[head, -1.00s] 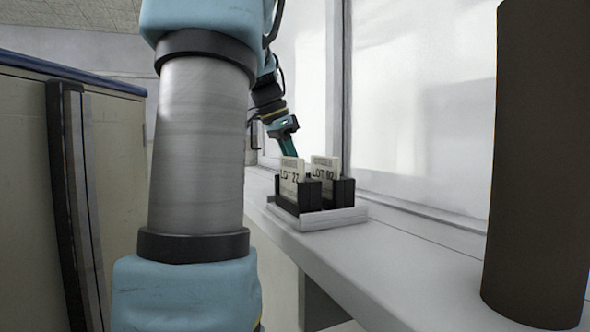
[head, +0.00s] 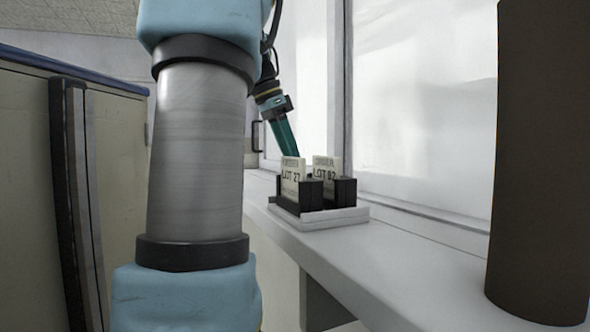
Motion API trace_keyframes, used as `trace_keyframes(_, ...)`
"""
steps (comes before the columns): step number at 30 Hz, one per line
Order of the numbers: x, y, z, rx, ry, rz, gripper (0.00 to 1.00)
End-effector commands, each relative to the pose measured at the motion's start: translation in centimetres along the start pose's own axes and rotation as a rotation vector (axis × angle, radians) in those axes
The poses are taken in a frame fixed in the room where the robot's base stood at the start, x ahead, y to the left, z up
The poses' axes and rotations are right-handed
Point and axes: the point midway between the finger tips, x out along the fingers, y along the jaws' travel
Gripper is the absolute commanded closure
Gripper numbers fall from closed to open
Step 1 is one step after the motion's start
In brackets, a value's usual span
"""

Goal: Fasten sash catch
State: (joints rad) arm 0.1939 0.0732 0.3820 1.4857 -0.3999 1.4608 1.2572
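My gripper (head: 285,138) shows beyond my large arm link, in front of the window. Its teal fingers point down and to the right, and their tips end behind the lot cards. I cannot tell whether the fingers are open or shut, or whether they hold anything. The window sash (head: 420,110) has a pale frame and bright panes above the sill. A small dark handle-like piece (head: 256,137) shows on the far part of the window, left of my gripper. I cannot make out a sash catch for certain.
A black card holder (head: 312,195) on a white base stands on the sill (head: 400,262), with cards reading LOT 27 (head: 291,178) and LOT 82 (head: 325,170). A tall brown cylinder (head: 540,160) stands at right. A beige cabinet (head: 25,200) is at left. The sill between holder and cylinder is clear.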

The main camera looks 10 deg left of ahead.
Motion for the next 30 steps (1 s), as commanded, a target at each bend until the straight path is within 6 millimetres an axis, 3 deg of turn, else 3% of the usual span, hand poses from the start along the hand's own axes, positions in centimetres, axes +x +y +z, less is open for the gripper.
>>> trace_keyframes(6,-4.0,-0.1,0.0,-0.002,0.001,-0.003,0.47)
trace_keyframes(10,-5.4,-0.1,0.0,-0.002,0.000,-0.002,0.47)
trace_keyframes(30,-6.0,0.0,0.0,-0.001,0.000,0.000,0.47)
